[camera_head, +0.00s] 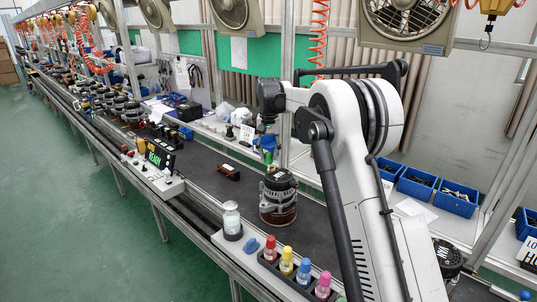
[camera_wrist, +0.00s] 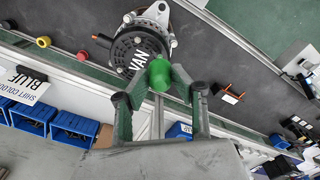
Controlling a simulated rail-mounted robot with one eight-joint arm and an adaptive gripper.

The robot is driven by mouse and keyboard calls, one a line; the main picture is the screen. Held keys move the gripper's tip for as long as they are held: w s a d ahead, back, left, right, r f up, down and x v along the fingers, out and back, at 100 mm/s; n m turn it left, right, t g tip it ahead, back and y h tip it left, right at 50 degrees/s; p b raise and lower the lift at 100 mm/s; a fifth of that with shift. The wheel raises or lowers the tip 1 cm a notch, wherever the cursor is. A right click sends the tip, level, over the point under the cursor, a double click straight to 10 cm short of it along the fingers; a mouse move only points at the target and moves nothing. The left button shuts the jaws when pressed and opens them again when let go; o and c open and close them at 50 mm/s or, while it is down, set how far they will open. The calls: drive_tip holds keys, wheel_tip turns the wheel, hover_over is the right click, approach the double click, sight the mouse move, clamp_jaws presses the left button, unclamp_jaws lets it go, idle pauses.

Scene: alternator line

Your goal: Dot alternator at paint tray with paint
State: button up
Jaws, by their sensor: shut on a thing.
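An alternator (camera_head: 278,195) stands upright on a brown round base on the dark belt; its top reads VAN in the wrist view (camera_wrist: 140,48). My gripper (camera_wrist: 160,88) is shut on a green-capped paint bottle (camera_wrist: 159,72), which overlaps the alternator's edge in the wrist view. In the head view my gripper (camera_head: 267,130) is above and behind the alternator, apart from it. The paint tray (camera_head: 266,263) at the front holds red, yellow, blue (camera_head: 304,271) and magenta bottles. A sign (camera_wrist: 22,84) reads SHIFT COLOUR BLUE.
A box (camera_head: 157,154) with a READY display is at the belt's near edge. Blue bins (camera_head: 416,182) line the far side. The belt between is mostly clear.

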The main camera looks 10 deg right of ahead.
drive_tip(key=shift+f+b, duration=0.35)
drive_tip(key=shift+f, duration=0.2)
idle(0.4)
drive_tip(key=shift+r, duration=0.1)
idle(0.5)
drive_tip(key=shift+r+p, duration=1.25)
drive_tip(key=shift+r, duration=1.2)
